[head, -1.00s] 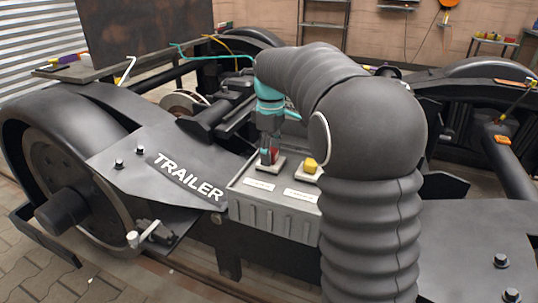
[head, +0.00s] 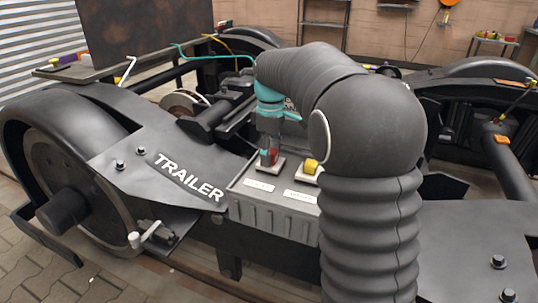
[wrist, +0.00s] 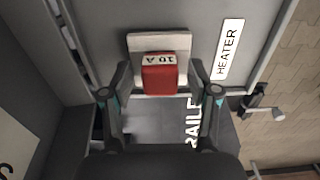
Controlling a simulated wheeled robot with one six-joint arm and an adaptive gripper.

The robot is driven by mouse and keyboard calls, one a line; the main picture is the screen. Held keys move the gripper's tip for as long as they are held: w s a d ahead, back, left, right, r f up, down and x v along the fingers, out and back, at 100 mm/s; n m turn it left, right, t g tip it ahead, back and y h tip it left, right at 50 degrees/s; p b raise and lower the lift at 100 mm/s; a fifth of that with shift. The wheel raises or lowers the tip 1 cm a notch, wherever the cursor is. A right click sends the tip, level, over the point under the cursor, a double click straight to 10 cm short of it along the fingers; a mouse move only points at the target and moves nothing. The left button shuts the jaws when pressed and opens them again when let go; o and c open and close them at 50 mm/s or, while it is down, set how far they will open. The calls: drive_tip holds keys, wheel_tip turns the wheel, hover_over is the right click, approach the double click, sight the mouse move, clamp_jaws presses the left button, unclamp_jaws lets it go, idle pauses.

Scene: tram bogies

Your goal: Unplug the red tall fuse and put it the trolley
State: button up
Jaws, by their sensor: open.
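The red fuse (wrist: 160,79), marked "10 A", stands on a pale square base on the grey fuse box in the wrist view. A little of the red fuse (head: 274,156) also shows in the head view, mostly hidden by my gripper. My gripper (wrist: 160,92) is open, with one finger on each side of the red fuse. Gaps show between the fingers and the fuse. In the head view my gripper (head: 268,152) points down over the box's left part. I cannot make out the trolley for certain.
A yellow fuse (head: 311,167) stands on its own base just right of my gripper. The grey fuse box (head: 272,212) sits beside the "TRAILER" plate (head: 190,177). A "HEATER" label (wrist: 228,49) lies beside the red fuse. A shelf with small items (head: 492,40) stands at the back right.

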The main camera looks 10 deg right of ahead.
sight(271, 150)
drive_tip(key=shift+c, duration=0.2)
clamp_jaws()
drive_tip(key=shift+r+p, duration=2.95)
drive_tip(key=shift+r, duration=0.05)
